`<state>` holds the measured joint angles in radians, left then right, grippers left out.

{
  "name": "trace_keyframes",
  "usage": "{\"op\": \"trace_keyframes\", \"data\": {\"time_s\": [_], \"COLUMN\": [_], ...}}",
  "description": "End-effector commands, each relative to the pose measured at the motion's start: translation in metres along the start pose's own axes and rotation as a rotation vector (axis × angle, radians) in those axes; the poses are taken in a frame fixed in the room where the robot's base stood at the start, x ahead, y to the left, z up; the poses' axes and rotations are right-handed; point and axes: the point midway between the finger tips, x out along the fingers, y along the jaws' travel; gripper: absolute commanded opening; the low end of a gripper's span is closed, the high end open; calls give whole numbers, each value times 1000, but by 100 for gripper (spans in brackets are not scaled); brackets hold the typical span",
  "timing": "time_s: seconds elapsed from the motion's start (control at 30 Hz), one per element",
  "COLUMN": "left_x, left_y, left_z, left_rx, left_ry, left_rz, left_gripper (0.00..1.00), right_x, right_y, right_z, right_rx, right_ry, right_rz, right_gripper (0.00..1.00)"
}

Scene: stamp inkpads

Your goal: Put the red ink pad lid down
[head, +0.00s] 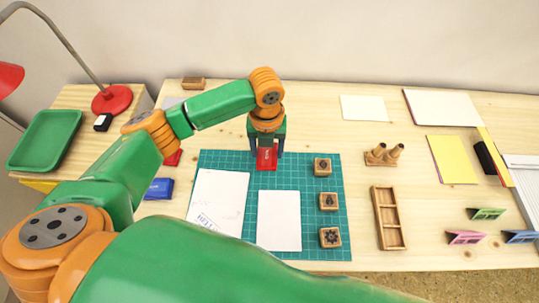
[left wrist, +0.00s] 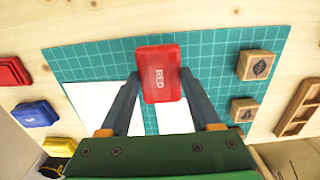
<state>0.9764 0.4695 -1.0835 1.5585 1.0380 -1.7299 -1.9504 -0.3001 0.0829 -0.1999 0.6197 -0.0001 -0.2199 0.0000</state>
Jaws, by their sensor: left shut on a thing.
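The red ink pad lid (head: 266,159), lettered "RED", is held between the fingers of my left gripper (head: 267,150) over the back part of the green cutting mat (head: 222,159). In the left wrist view the lid (left wrist: 159,76) sits between the two dark fingertips of the gripper (left wrist: 161,82), its lettered top facing the camera. I cannot tell whether the lid touches the mat. The red ink pad (left wrist: 12,72) lies left of the mat; in the head view my arm partly hides it. My right gripper is not in view.
A blue ink pad (head: 159,188) and a yellow one (left wrist: 60,147) lie left of the mat. White papers (head: 279,220) and several wooden stamps (head: 322,167) lie on the mat. A wooden tray (head: 388,218) is to the right.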

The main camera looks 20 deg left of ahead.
Motion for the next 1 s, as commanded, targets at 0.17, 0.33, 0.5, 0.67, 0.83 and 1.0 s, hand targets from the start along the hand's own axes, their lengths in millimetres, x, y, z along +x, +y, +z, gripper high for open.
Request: {"op": "trace_keyframes", "data": {"time_s": [0.17,0.33,0.5,0.67,0.83,1.0], "left_x": [30,41,41,44,44,43], "left_y": [-6,-6,-6,-6,-6,-5], "left_z": [5,6,6,6,6,6], "left_rx": [-2,0,-1,-2,-2,-2], "left_ry": [3,-1,-1,0,0,0], "left_rz": [2,1,1,0,0,0], "left_gripper": [12,12,12,77,94,94], "right_x": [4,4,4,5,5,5], "right_y": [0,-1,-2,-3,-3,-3], "right_z": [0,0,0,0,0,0], "right_rx": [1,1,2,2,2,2], "right_ry": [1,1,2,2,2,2], "right_rz": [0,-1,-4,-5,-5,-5], "right_gripper": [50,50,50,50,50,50]}}
